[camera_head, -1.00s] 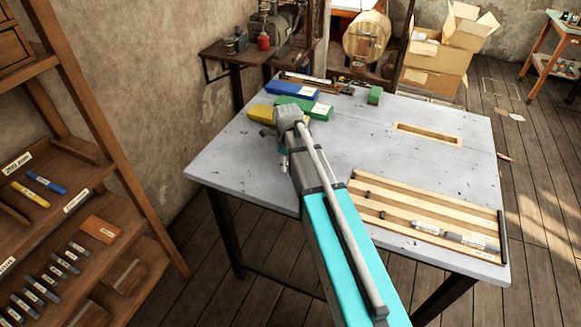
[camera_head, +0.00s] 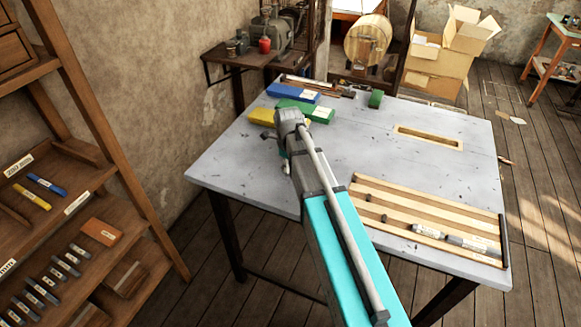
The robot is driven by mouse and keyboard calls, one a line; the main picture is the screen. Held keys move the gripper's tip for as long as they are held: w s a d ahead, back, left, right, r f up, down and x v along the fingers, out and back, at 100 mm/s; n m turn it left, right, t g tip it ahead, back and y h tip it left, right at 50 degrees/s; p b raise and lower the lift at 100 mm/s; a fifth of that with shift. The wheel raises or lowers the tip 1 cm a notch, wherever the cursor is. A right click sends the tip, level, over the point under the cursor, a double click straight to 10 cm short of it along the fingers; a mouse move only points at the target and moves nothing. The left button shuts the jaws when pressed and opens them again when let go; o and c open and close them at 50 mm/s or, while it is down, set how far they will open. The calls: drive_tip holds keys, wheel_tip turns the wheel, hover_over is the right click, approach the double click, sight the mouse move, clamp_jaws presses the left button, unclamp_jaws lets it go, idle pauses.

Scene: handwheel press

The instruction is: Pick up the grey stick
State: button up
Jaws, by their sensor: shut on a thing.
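My gripper (camera_head: 282,156) is at the end of my turquoise and grey arm, over the left part of the grey table (camera_head: 240,165). My own wrist and arm hide most of it. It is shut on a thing. A small dark grey end (camera_head: 267,136) shows just left of the wrist and looks like part of the grey stick; the rest is hidden. I cannot tell whether it touches the table. Other greyish sticks (camera_head: 428,231) with pale labels lie in the wooden tray at the table's right front.
Yellow (camera_head: 262,115), green (camera_head: 318,113) and blue (camera_head: 291,91) blocks lie behind my wrist, with a small green block (camera_head: 376,98) farther right. The wooden tray (camera_head: 400,207) fills the right front. A shelf (camera_head: 75,215) with small bars stands left. The table's middle is clear.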

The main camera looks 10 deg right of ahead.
drive_tip(key=shift+r, duration=0.15)
wheel_tip(320, 180, up, 2)
drive_tip(key=shift+p, duration=1.1)
drive_tip(key=s+d+r+p, duration=0.2)
drive_tip(key=s+r+p, duration=0.8)
drive_tip(key=s, duration=0.3)
drive_tip(key=shift+s+r+p, duration=0.3)
drive_tip(key=shift+s, duration=0.1)
drive_tip(key=shift+d, duration=0.1)
wheel_tip(320, 180, down, 2)
drive_tip(key=shift+f+b, duration=0.1)
drive_tip(key=shift+b, duration=0.95)
drive_tip(key=shift+w, duration=0.1)
